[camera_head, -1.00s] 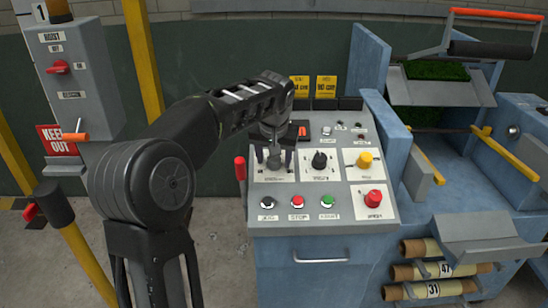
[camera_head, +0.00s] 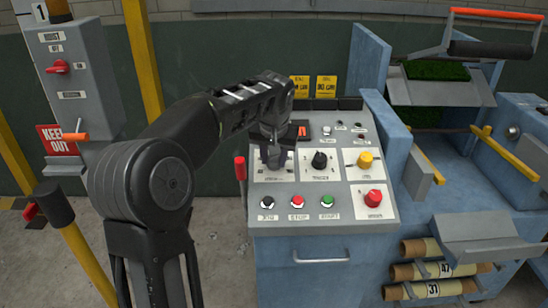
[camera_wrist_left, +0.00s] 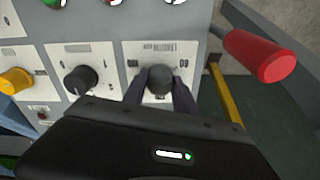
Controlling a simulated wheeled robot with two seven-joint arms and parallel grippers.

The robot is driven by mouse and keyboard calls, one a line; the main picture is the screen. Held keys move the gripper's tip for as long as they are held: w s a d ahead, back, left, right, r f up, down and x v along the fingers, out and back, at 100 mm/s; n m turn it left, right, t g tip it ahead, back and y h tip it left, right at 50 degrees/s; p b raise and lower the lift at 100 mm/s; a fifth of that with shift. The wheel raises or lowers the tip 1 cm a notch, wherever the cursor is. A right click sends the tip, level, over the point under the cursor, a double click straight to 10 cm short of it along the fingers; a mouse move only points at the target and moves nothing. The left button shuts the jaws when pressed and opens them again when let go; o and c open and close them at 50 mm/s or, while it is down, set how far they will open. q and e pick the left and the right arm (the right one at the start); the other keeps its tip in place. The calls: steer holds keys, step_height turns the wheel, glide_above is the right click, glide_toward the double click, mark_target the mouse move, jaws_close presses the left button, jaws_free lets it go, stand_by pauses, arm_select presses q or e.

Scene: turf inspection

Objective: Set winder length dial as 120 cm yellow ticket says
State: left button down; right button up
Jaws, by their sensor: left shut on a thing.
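The length dial is a dark round knob (camera_wrist_left: 160,80) on a white plate (camera_wrist_left: 135,50) at the console's left. In the wrist view the plate's lettering is upside down and partly hidden. My left gripper (camera_head: 273,160) is over this dial in the head view, its fingers pointing down. In the wrist view its two dark fingers (camera_wrist_left: 160,88) are shut on the knob, one on each side. The knob's pointer cannot be made out. Two yellow tickets (camera_head: 300,86) (camera_head: 326,88) stand behind the console; their print is too small to read surely. My right gripper is not in view.
On the console (camera_head: 350,210) are a black knob (camera_head: 320,160), a yellow knob (camera_head: 365,159), a red knob (camera_head: 374,197) and a row of push buttons (camera_head: 297,201). A red-handled lever (camera_head: 240,168) stands close at its left side. Blue machinery with rolls is at the right.

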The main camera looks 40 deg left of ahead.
arm_select(q)
steer(key=shift+m, duration=0.3)
steer(key=m+p, duration=0.2)
steer(key=m, duration=0.3)
steer(key=shift+r+m, duration=0.15)
steer(key=shift+m, duration=0.25)
steer(key=m+p, duration=0.2)
steer(key=m, duration=0.3)
steer(key=shift+a+h+p, duration=0.1)
steer(key=shift+h+p, duration=0.25)
steer(key=shift+h, duration=0.05)
steer(key=m+p, duration=0.2)
steer(key=m, duration=0.4)
steer(key=shift+m+p, duration=0.35)
steer(key=shift+m, duration=0.05)
steer(key=m+p, duration=0.1)
steer(key=m, duration=0.2)
steer(key=shift+m+g+p, duration=0.3)
steer(key=shift+m+p, duration=0.4)
steer(key=shift+m, duration=0.6)
steer(key=shift+w, duration=0.1)
steer(key=c, duration=1)
jaws_free()
